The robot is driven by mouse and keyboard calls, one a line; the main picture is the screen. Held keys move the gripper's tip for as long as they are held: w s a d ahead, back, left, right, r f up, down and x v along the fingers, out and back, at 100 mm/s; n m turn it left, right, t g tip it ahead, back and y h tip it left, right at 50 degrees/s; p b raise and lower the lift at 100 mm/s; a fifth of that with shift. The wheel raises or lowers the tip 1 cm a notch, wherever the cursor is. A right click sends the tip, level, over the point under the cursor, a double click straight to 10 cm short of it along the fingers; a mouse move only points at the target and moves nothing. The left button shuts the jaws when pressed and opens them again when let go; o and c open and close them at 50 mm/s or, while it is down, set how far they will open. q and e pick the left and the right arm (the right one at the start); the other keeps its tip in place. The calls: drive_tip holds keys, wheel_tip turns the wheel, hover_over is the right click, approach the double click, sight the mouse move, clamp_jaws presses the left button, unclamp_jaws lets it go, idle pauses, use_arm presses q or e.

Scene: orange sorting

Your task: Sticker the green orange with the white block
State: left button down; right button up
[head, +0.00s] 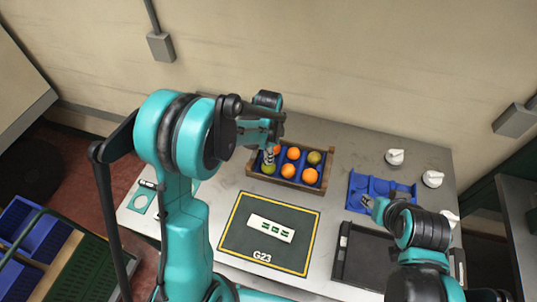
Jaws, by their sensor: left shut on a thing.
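A wooden crate (286,183) with a blue insert holds several oranges. A green orange (268,169) is at its left end, and my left gripper (269,160) points down onto it, shut on it. A second greenish orange (314,157) sits at the crate's right back. A white block (271,228) with green marks lies flat on the dark green mat (245,256) labelled G23. My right gripper (371,204) is low by the front left of the blue tray; its fingers are too small to tell open from shut.
The blue tray (383,182) has empty hollows. White knob-like pieces stand on the table at the right, one at the back (395,156) and another farther right (432,178). A black tray (352,262) lies at the front right. Bare table shows behind the crate.

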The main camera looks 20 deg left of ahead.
use_arm(q)
drive_tip(key=shift+f+b, duration=0.55)
drive_tip(key=shift+b, duration=0.1)
idle(1.7)
drive_tip(key=shift+r, duration=0.1)
drive_tip(key=shift+r+p, duration=2.3)
drive_tip(key=shift+r, duration=1.15)
